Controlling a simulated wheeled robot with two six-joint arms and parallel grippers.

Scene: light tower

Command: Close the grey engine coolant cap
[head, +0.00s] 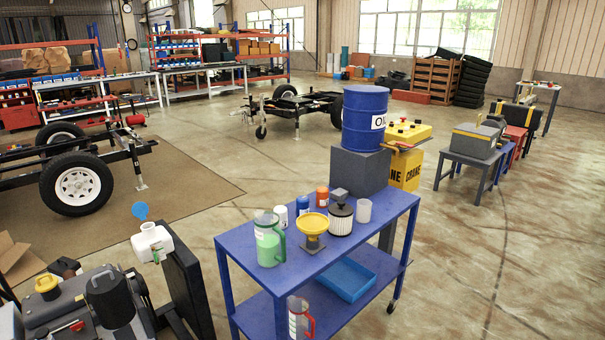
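A white coolant tank (152,243) stands at the lower left, beside the engine (85,305). Its short neck points up. A blue rounded piece (140,210), perhaps a cap, shows just above and left of the neck. It looks tilted and apart from the neck; whether a hinge or strap joins them is too small to tell. I cannot make out a grey cap on the tank. Neither of my grippers is in the head view.
A dark upright panel (189,287) stands right of the tank. A blue cart (350,235) holds a green-filled jug (268,240), a yellow funnel (313,228) and several containers. A yellow cap (46,284) sits on the engine. Open floor lies at the right.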

